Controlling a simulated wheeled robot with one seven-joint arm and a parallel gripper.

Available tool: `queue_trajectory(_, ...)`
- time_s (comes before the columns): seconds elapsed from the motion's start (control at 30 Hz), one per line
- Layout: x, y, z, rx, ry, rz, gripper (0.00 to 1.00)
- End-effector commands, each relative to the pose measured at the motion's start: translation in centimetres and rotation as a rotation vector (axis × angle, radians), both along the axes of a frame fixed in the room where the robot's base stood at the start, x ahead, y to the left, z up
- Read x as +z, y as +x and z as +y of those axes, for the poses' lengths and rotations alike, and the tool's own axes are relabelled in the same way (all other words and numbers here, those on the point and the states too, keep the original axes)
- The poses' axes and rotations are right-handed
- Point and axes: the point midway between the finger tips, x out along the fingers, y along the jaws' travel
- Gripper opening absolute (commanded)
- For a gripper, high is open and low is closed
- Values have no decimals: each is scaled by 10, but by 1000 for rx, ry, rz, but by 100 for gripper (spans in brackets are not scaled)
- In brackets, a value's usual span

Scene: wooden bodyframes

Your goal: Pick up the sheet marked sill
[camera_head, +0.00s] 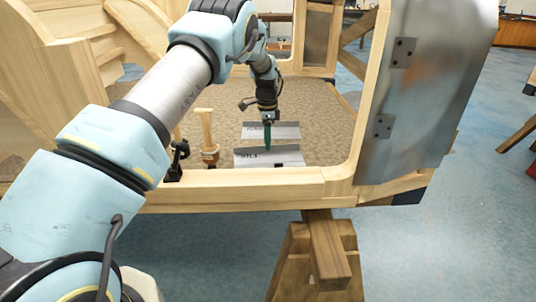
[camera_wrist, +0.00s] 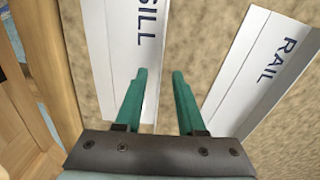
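The sheet marked SILL (camera_head: 275,158) is a pale metal strip lying on the tan floor inside the wooden frame, near its front sill. In the wrist view the SILL sheet (camera_wrist: 122,40) stands at upper left with its dark lettering readable. My gripper (camera_head: 267,148) points down over the sheets. In the wrist view my gripper (camera_wrist: 158,72) shows two green fingers spread apart with nothing between them. The left finger overlaps the SILL sheet's edge in the picture; I cannot tell whether it touches. The right finger is over bare floor.
A second sheet, marked RAIL (camera_wrist: 265,70), lies to the right in the wrist view; in the head view a sheet (camera_head: 285,130) lies behind the SILL sheet. A wooden mallet-like tool (camera_head: 208,135) stands to the left. The wooden front sill (camera_head: 240,178) and metal-faced door (camera_head: 420,90) border the opening.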

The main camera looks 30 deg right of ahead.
Motion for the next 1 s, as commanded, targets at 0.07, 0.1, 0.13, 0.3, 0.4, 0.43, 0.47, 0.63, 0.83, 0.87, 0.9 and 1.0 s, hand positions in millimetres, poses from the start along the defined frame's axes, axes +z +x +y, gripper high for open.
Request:
queue_trajectory(0.07,-7,0,0,-1,1,0,39)
queue_trajectory(0.1,-9,0,0,-1,1,-1,39)
queue_trajectory(0.13,-9,0,0,-1,1,-1,39)
queue_trajectory(0.3,-9,0,0,-1,0,-1,36)
queue_trajectory(0.4,-9,0,0,-1,0,-1,25)
queue_trajectory(0.43,-9,0,0,-1,0,-1,22)
queue_trajectory(0.47,-9,0,0,-1,0,-1,18)
queue_trajectory(0.63,-9,0,0,-1,0,-1,0)
queue_trajectory(0.83,-9,0,0,-1,0,-1,0)
queue_trajectory(0.87,-9,0,0,-1,0,-1,0)
queue_trajectory(0.9,-9,0,0,-1,0,-1,0)
queue_trajectory(1.0,-9,0,0,-1,0,-1,0)
